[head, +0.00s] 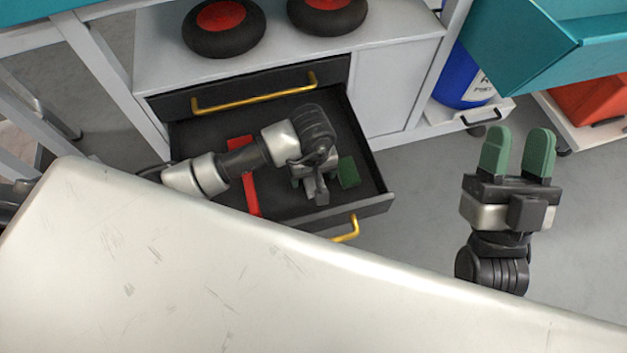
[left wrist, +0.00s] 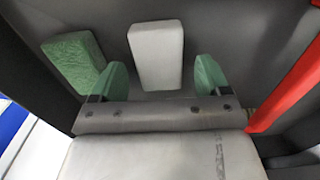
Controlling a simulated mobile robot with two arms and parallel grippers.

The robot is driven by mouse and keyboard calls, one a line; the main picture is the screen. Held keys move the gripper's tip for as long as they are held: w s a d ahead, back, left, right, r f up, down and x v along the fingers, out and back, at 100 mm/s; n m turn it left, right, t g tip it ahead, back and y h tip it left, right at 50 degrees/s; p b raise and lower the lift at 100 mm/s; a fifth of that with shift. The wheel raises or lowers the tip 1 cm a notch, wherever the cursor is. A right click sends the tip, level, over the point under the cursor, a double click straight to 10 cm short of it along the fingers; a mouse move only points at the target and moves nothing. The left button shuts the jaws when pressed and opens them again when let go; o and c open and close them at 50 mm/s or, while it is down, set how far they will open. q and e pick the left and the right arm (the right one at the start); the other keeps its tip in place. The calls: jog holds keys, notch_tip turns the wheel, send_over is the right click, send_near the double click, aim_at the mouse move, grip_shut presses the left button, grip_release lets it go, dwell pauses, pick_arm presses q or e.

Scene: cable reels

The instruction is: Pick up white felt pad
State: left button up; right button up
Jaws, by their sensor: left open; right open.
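The white felt pad (left wrist: 157,55) is a pale block lying on the dark drawer floor in the left wrist view. In the head view it is hidden behind my left gripper (head: 309,182), which reaches down into the open drawer (head: 278,212). My left gripper is open and empty. In the left wrist view, its green fingertips stand apart below the pad, one toward each side, with the pad showing between and beyond them. My right gripper (head: 517,155) is open and empty over the floor at the right.
A green pad (head: 348,172) lies beside the white one; it also shows in the left wrist view (left wrist: 73,61). A red strip (head: 252,192) lies in the drawer. Above are a shut drawer with a yellow handle (head: 254,98) and two black wheels (head: 224,28). A blue container (head: 459,80) stands right.

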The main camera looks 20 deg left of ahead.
pick_arm(q)
jog(key=shift+f, duration=0.2)
jog(key=c, duration=1)
jog(key=shift+r, duration=0.1)
